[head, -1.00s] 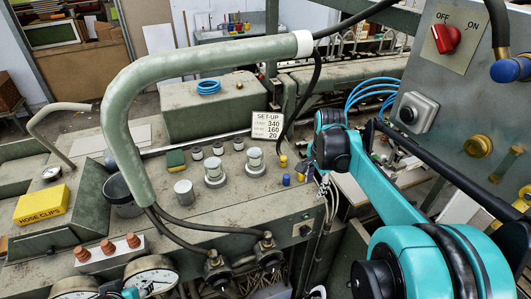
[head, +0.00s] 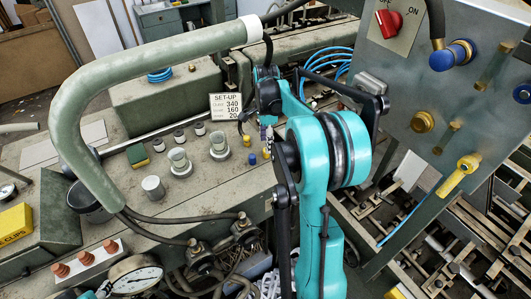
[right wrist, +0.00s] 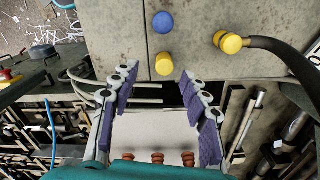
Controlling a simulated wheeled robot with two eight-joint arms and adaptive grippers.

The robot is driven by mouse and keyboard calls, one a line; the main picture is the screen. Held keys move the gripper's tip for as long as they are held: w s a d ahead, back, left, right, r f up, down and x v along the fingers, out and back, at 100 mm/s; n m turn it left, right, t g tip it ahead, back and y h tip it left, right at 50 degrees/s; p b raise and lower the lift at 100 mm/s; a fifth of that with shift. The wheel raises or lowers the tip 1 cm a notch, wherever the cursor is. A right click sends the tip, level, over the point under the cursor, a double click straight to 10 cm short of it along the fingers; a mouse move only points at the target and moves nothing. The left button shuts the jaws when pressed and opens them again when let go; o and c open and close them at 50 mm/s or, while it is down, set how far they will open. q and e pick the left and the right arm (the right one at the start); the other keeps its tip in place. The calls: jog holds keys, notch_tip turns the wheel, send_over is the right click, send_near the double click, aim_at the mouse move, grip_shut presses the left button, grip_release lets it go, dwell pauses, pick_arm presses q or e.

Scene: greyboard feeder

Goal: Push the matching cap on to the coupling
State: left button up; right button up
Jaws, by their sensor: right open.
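A blue cap (head: 252,159) and a yellow cap (head: 266,153) stand close together near the right edge of the machine top. The right wrist view shows the blue cap (right wrist: 162,22) and the yellow cap (right wrist: 165,64) apart from each other. A yellow coupling (right wrist: 230,43) sits at the end of a black hose, right of the caps. My right gripper (right wrist: 160,80) is open and empty, its two fingers spread just below the yellow cap in that view. In the head view, my right gripper (head: 268,133) is small and partly hidden by my arm. My left gripper does not show clearly.
A SET-UP sign (head: 226,112) stands behind the caps. Several metal cups (head: 179,163) stand left of them. A thick green pipe (head: 150,62) arches over the machine. A grey panel (head: 405,95) with a red switch (head: 390,22) stands at the right.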

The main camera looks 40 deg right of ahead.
jog(key=shift+f, duration=0.3)
jog(key=f, duration=0.5)
jog(key=shift+w+d+f, duration=0.15)
jog(key=shift+w+d, duration=0.15)
jog(key=shift+d, duration=0.05)
jog(key=shift+a, duration=0.1)
jog(key=c, duration=1)
